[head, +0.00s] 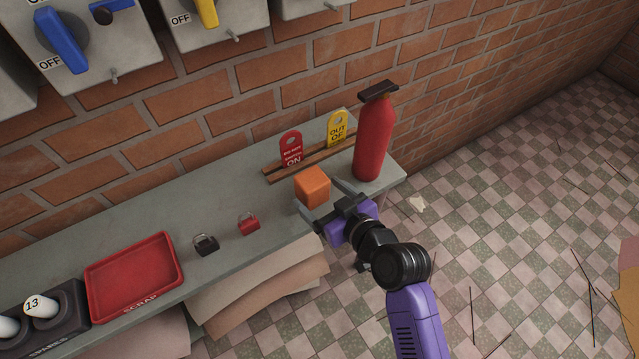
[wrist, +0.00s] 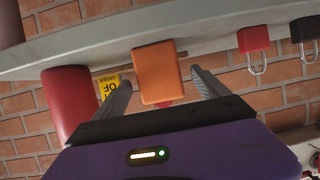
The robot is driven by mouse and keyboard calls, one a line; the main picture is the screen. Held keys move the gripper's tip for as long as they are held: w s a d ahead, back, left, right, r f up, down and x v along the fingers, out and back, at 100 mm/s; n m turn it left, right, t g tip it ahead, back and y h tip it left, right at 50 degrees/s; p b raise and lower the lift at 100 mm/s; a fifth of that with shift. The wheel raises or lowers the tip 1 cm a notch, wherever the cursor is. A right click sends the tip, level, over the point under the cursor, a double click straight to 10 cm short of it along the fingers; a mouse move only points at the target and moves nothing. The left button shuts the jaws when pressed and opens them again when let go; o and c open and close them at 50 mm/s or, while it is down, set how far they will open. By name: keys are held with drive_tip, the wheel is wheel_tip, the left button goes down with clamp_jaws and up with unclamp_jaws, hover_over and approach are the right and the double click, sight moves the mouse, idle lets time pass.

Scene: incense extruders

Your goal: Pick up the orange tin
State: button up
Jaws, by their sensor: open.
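The orange tin (head: 313,187) is a small box standing on the grey bench, near its right front edge. It also shows in the wrist view (wrist: 158,73), where the picture is upside down. My gripper (head: 322,205) is open at the tin. In the wrist view my gripper (wrist: 162,88) has one finger on each side of the tin, with a visible gap on both sides. I cannot tell how far down the tin the fingertips reach. Nothing is held.
A red extinguisher (head: 373,138) stands close to the right of the tin. Behind it, a wooden rack (head: 276,174) holds a red tag (head: 291,150) and a yellow tag (head: 338,129). Red (head: 249,223) and black (head: 206,245) padlocks and a red tray (head: 135,277) lie left on the bench (head: 160,216).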

drive_tip(key=shift+r+p+x, duration=0.1)
drive_tip(key=shift+p+x, duration=0.15)
drive_tip(key=shift+x, duration=1.45)
drive_tip(key=shift+r+p+x, duration=0.15)
drive_tip(key=shift+p+x, duration=0.1)
drive_tip(key=shift+x, duration=1.5)
drive_tip(key=shift+w, duration=0.1)
drive_tip(key=shift+c, duration=0.5)
drive_tip(key=c, duration=1.6)
drive_tip(key=shift+r, duration=0.2)
